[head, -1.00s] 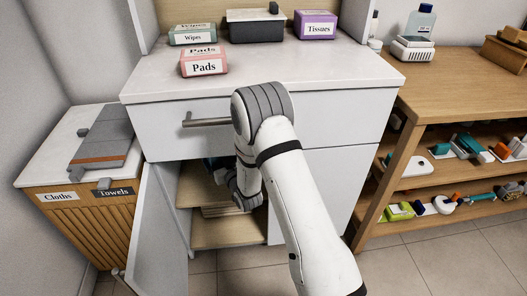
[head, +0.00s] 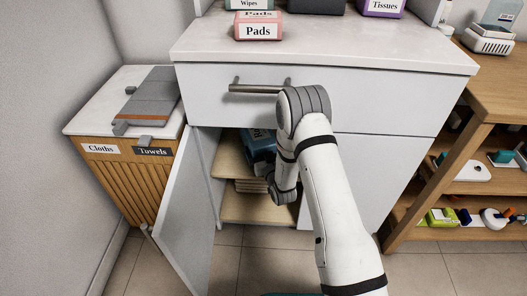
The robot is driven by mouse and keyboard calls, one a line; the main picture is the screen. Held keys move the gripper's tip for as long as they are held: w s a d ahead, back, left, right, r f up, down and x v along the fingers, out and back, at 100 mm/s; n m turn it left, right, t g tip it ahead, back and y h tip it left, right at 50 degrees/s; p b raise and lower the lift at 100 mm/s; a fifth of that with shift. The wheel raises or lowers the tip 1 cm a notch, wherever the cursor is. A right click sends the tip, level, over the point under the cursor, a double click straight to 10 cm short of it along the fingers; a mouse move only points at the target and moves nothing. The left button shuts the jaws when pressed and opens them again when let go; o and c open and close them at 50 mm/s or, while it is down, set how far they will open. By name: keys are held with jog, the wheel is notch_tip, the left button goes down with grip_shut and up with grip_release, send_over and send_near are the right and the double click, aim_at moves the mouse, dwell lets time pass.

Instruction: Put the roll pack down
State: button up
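A blue pack (head: 261,150) with a dark label, which looks like the roll pack, shows inside the open cabinet. It is above the upper wooden shelf (head: 230,162), partly hidden by my arm. I cannot tell whether it rests on the shelf or is held. My arm reaches down into the cabinet opening. The end of my arm, with my gripper (head: 271,181), is close beside the pack. The fingers are hidden, so their state does not show.
The cabinet door (head: 185,215) stands open at the left. A drawer handle (head: 258,88) juts out above the opening. A Pads box (head: 258,27) sits on the counter (head: 320,45). A Cloths and Towels hamper (head: 125,165) stands left, a wooden shelf unit (head: 440,195) right.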

jog(key=shift+r, duration=0.15)
jog(key=o, duration=0.9)
jog(key=shift+f, duration=0.25)
jog(key=shift+o, duration=0.9)
jog(key=shift+r, duration=0.1)
jog(key=shift+r, duration=0.2)
jog(key=p+v, duration=0.2)
jog(key=v, duration=1)
jog(key=shift+p, duration=0.4)
jog(key=shift+f, duration=0.1)
